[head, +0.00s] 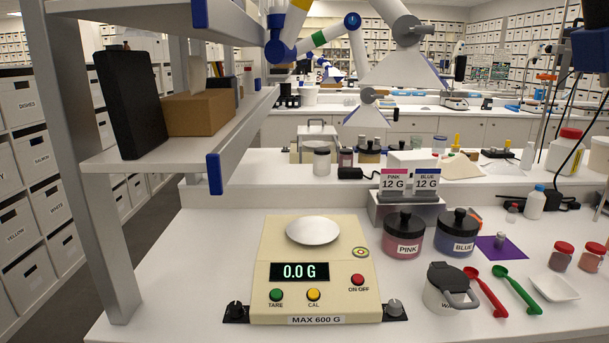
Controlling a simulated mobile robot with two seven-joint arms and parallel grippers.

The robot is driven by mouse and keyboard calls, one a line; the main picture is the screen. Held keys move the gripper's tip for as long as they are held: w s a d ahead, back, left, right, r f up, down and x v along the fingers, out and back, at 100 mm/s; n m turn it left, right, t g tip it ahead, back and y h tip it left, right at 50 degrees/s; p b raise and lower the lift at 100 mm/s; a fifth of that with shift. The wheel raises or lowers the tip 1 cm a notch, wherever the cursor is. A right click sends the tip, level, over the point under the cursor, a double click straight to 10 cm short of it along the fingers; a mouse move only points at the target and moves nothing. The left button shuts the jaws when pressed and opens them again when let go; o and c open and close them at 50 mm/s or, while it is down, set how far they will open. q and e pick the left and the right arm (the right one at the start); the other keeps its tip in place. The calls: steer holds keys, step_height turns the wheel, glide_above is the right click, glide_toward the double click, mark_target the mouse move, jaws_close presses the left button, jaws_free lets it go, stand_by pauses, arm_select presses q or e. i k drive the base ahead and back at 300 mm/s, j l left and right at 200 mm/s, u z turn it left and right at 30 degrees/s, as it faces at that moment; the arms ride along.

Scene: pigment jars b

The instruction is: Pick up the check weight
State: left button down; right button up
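A small grey metal cylinder (500,239), which looks like the check weight, stands on a purple cloth (486,245) on the right half of the white bench. It is right of the jar labelled BLUE (457,235) and behind the green spoon. Nothing touches it from above. Neither of my grippers shows in the head view.
A scale (312,265) reading 0.0 G, its pan (313,230) empty, stands left of the PINK jar (403,238). A grey-lidded pot (449,290), red spoon (486,292), green spoon (517,290) and white dish (554,287) lie in front. Shelving (180,150) stands left.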

mark_target(500, 239)
steer(key=z, duration=1.25)
steer(key=i+l+z, duration=0.1)
steer(key=l, duration=0.25)
steer(key=i+l+z, duration=0.1)
steer(key=i+l, duration=0.1)
steer(key=l, duration=0.1)
